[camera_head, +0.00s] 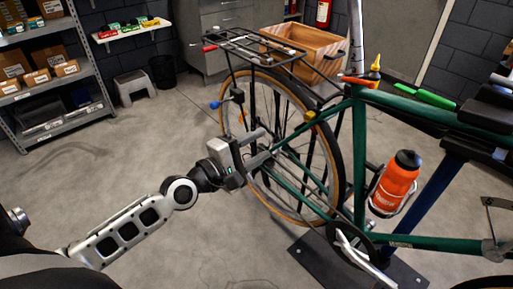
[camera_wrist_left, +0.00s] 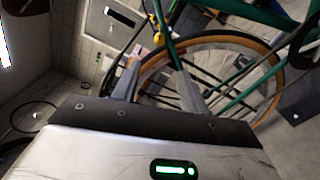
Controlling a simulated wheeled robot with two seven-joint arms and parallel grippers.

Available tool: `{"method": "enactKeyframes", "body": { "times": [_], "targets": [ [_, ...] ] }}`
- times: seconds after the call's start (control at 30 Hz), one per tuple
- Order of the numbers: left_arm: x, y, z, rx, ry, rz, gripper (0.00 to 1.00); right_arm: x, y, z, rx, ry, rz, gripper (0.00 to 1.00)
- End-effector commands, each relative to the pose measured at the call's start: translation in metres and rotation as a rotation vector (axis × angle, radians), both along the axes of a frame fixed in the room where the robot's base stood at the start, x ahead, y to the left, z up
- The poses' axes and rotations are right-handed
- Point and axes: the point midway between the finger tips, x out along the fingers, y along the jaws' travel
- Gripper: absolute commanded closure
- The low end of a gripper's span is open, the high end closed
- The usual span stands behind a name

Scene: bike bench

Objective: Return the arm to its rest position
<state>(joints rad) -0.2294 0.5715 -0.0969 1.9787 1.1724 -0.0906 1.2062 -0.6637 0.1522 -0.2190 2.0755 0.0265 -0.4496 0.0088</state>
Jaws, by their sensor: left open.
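My left arm comes in from the lower left in the head view. Its gripper (camera_head: 262,145) is open, with its two fingers pointing at the rear wheel (camera_head: 335,160) of a green bike. In the left wrist view the two fingers (camera_wrist_left: 160,85) are spread apart with nothing seen between them, and the wheel (camera_wrist_left: 262,48) shows behind them. I cannot tell whether the fingers touch the wheel or frame. My right gripper is not in view.
The green bike frame (camera_head: 357,165) is held on a stand with a dark base plate. An orange bottle (camera_head: 394,185) is on the frame. A stool (camera_head: 135,84) and shelves stand back left. Floor at left is clear.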

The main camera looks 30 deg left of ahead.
Motion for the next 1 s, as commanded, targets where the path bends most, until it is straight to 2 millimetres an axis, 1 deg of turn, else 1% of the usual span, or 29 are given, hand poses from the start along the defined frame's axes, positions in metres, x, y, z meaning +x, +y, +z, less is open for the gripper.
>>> {"method": "enactKeyframes", "body": {
  "times": [0.47,0.57,0.67,0.77,0.8,0.87,0.9,1.0],
  "targets": [
    [-0.001,0.0,0.0,-0.001,0.0,0.0,0.57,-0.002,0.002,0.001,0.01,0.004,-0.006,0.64],
    [-0.004,-0.003,-0.006,0.036,0.001,-0.004,0.57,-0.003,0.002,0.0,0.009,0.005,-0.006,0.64],
    [-0.02,-0.02,-0.031,0.212,0.001,-0.029,0.57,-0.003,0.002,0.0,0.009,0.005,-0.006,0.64],
    [-0.052,-0.046,-0.073,0.545,-0.009,-0.089,0.57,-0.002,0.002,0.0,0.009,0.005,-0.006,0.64],
    [-0.067,-0.057,-0.091,0.702,-0.016,-0.126,0.57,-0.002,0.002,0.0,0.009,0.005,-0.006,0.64],
    [-0.09,-0.071,-0.114,0.934,-0.032,-0.187,0.57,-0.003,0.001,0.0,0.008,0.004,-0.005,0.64],
    [-0.104,-0.079,-0.128,1.082,-0.044,-0.233,0.57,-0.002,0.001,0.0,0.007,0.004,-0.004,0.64],
    [-0.136,-0.092,-0.154,1.397,-0.072,-0.348,0.57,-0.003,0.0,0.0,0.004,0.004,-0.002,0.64]
  ]
}}
